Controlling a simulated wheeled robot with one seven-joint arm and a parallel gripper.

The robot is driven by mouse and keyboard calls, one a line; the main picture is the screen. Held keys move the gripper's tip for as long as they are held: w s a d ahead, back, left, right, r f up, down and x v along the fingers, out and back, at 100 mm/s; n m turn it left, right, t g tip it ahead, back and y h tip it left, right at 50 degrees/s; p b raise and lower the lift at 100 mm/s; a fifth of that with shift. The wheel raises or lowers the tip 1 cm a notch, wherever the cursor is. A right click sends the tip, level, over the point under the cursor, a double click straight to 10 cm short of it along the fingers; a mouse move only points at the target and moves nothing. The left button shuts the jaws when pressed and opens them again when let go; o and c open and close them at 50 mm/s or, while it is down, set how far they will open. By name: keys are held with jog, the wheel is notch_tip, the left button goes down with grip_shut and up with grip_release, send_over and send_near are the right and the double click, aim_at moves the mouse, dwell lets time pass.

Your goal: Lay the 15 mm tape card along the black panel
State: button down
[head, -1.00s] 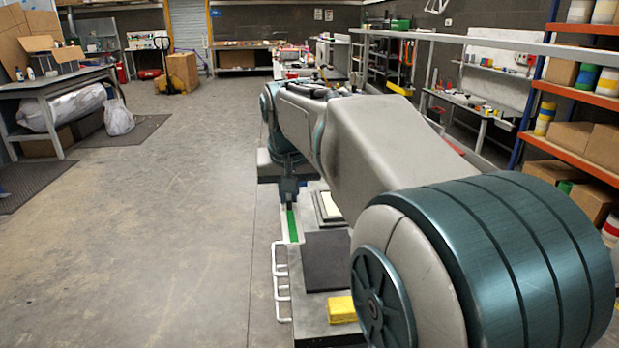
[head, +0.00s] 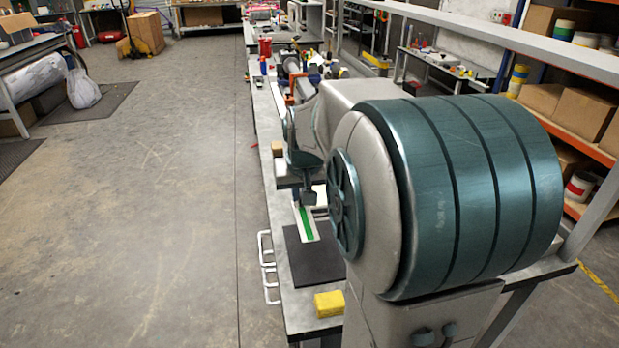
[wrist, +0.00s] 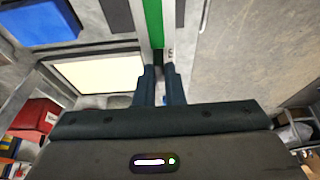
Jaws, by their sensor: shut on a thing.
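The tape card, white with a green stripe (head: 307,222), is held in my gripper (head: 308,198). In the wrist view the card (wrist: 153,25) runs away from the gripper's fingertips (wrist: 159,72), which are closed on its near end. The black panel (head: 316,265) lies flat on the bench, nearer the head camera than the gripper. In the head view the card's near end overlaps the panel's far part; I cannot tell whether they touch. In the wrist view a dark strip at the top, left of the card, looks like part of the panel (wrist: 117,14).
A yellow block (head: 328,304) sits on the bench in front of the panel. A white-faced framed board (wrist: 98,74) lies beside the gripper. A blue item (wrist: 38,20) and red bins (wrist: 36,118) are further left. White handles (head: 267,265) stick out from the bench's left edge; open floor lies beyond.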

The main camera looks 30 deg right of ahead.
aim_at(310, 218)
jog(key=shift+s+d+f+b, duration=0.25)
jog(key=shift+f+b, duration=0.3)
jog(key=shift+f, duration=0.6)
jog(key=shift+s+d+f+b, duration=0.25)
jog(key=shift+f+b, duration=0.3)
jog(key=shift+f, duration=0.6)
jog(key=shift+s+d+f+b, duration=0.25)
jog(key=shift+f+b, duration=0.3)
jog(key=shift+f, duration=0.6)
jog(key=shift+s, duration=0.15)
jog(key=shift+f+b, duration=0.7)
jog(key=shift+b, duration=0.15)
jog(key=c, duration=1)
grip_release()
jog(key=shift+o, duration=0.2)
jog(key=shift+r, duration=0.1)
notch_tip(310, 218, up, 6)
jog(key=p, duration=0.4)
